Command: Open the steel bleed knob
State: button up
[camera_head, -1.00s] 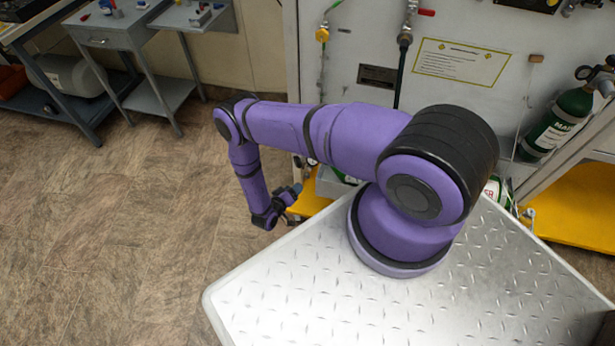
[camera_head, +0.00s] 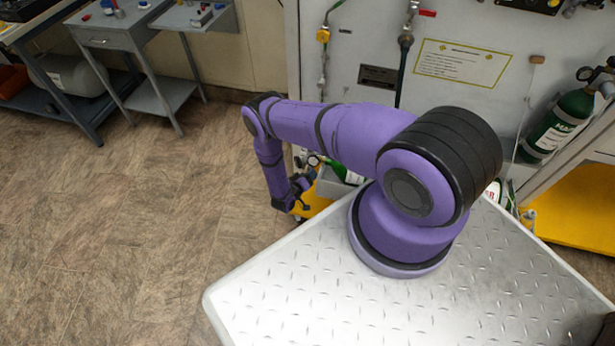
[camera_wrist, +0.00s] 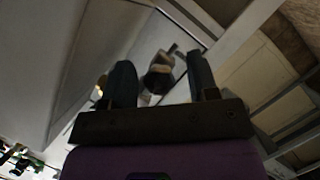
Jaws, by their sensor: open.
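My gripper (camera_head: 304,193) hangs low beside the front of the grey cabinet, left of the platform. In the wrist view its two dark fingers (camera_wrist: 159,70) are spread apart. A grey, rounded metal fitting (camera_wrist: 158,78) with a short arm at its top right shows in the gap between them, beyond the finger bases. It looks untouched by either finger. I cannot tell for sure whether it is the steel bleed knob. No steel bleed knob can be made out in the head view, where my arm and gripper cover part of the low area.
A small gauge (camera_head: 313,160) is just above my gripper. A green and white cylinder (camera_head: 354,178) stands partly hidden behind my arm. The grey cabinet (camera_head: 345,70) carries valves and hoses. The metal platform (camera_head: 300,290) is bare in front. Open floor (camera_head: 130,220) lies to the left.

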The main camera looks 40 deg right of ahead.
jog(key=c, duration=0.9)
jog(key=n+h, duration=0.1)
jog(key=n, duration=0.2)
jog(key=shift+g+h, duration=0.4)
jog(key=shift+n+h, duration=0.6)
jog(key=shift+n, duration=0.9)
jog(key=o, duration=0.9)
